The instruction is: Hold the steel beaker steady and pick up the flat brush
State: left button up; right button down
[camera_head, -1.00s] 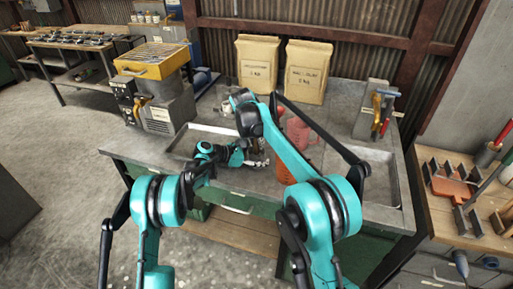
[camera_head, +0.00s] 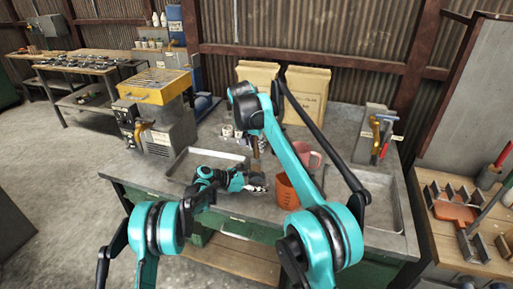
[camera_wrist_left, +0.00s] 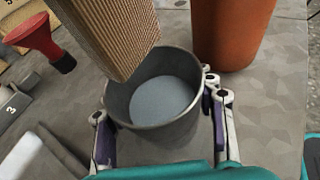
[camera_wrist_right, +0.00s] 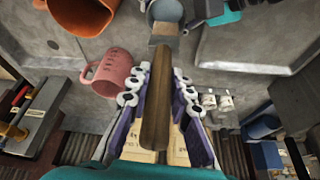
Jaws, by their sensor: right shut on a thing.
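The grey steel beaker (camera_wrist_left: 155,130) stands upright on the bench, with a pale grey disc of contents or floor inside. My left gripper (camera_wrist_left: 160,108) has a finger on each side of it, close to the wall; I cannot tell whether both press on it. In the head view, my left gripper (camera_head: 256,183) is low over the bench. The flat brush (camera_wrist_left: 115,35) shows its broad tan end over the beaker's mouth. My right gripper (camera_wrist_right: 157,92) is shut on the brush's brown wooden handle (camera_wrist_right: 156,115). The beaker (camera_wrist_right: 166,12) is at the top of the right wrist view.
An orange cup (camera_head: 287,191) stands just right of the beaker, with a pink mug (camera_head: 309,157) behind it. Small white bottles (camera_head: 228,131) stand behind the beaker. Metal trays (camera_head: 385,205) lie at both sides. Paper bags (camera_head: 305,95) stand at the back.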

pick_arm(q)
jog(key=o, duration=0.6)
jog(key=shift+c, duration=0.2)
